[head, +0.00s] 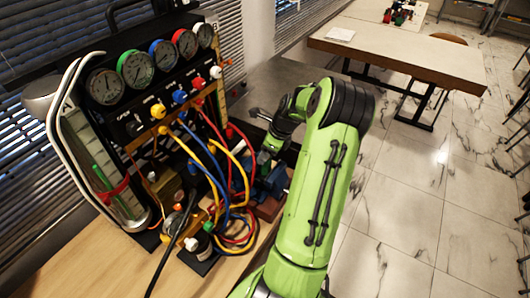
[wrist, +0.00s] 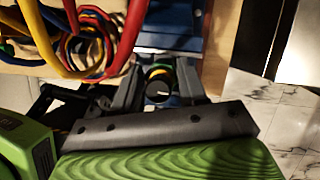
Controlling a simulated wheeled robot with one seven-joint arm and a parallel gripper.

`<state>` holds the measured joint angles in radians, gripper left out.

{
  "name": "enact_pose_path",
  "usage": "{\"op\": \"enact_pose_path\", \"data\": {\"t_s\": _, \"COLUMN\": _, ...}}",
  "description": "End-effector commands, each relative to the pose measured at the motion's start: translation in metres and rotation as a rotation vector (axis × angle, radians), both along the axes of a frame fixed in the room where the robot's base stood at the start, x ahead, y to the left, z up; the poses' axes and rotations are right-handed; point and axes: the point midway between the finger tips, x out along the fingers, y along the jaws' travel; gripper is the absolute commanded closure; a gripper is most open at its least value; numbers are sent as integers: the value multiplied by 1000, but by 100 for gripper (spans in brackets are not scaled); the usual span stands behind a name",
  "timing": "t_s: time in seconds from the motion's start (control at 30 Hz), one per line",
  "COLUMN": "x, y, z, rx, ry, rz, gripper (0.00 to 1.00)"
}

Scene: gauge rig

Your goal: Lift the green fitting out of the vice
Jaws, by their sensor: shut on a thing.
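The blue vice (head: 275,180) stands at the right end of the gauge rig, and its blue body also shows in the wrist view (wrist: 172,42). My gripper (wrist: 158,86) is over the vice, its two dark fingers on either side of a small round fitting (wrist: 159,72). The fitting shows a green and yellowish rim around a dark centre, and the fingers are shut on it. Its lower part is hidden, so I cannot tell whether it is still seated between the vice jaws. In the head view my gripper (head: 267,158) points down at the vice, partly hidden by my arm.
The rig carries several round gauges (head: 136,68) above looping red, blue and yellow hoses (head: 215,165). The hoses hang close to the left of my gripper, also in the wrist view (wrist: 125,40). Open tiled floor (head: 410,210) lies to the right; a table (head: 400,52) stands behind.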

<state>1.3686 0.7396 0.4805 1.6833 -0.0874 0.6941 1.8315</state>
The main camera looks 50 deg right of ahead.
Motion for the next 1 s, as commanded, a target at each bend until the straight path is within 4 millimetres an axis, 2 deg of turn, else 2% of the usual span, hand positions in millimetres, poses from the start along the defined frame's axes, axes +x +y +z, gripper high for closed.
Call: {"op": "enact_pose_path", "data": {"t_s": 1.0, "x": 0, "y": 0, "z": 50, "rx": -1, "ry": -1, "rz": 1, "gripper": 95}}
